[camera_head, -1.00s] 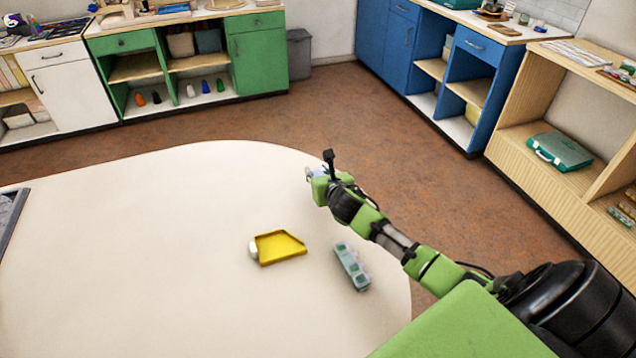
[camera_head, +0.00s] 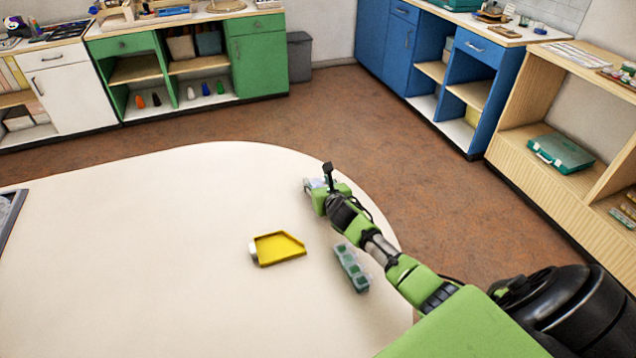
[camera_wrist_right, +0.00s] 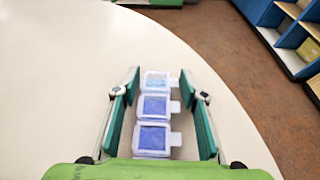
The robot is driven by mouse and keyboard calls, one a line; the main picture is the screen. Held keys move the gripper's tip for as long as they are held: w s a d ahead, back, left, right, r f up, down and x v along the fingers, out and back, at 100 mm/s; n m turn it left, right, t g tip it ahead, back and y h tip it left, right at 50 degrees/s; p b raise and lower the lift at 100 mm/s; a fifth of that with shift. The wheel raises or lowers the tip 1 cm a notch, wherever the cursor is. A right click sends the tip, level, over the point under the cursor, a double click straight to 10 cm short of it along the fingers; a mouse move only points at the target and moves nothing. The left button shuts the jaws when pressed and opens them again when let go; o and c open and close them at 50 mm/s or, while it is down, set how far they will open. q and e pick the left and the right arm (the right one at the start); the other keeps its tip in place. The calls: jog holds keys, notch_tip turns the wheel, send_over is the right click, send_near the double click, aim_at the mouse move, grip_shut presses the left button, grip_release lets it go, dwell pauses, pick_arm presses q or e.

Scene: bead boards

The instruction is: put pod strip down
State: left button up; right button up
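A clear pod strip with blue lids (camera_wrist_right: 153,107) sits between the two fingers of my right gripper (camera_wrist_right: 160,72) in the right wrist view. The fingertips close in on its far pod and side tab, with gaps further back along the fingers. In the head view, my right gripper (camera_head: 322,186) is low over the far right part of the white table, and the strip (camera_head: 309,184) shows only as a small pale piece beside it. I cannot tell whether the strip touches the tabletop. My left gripper is not in view.
A yellow tray (camera_head: 280,249) and a second strip with green lids (camera_head: 350,267) lie on the white table (camera_head: 150,250), nearer than the gripper. The curved table edge is close on the right. A grey tray (camera_head: 8,215) is at the far left. The table's middle is clear.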

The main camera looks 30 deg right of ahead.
jog(key=shift+r, duration=0.15)
jog(key=p+v, duration=0.1)
jog(key=v, duration=1.1)
jog(key=shift+p, duration=0.3)
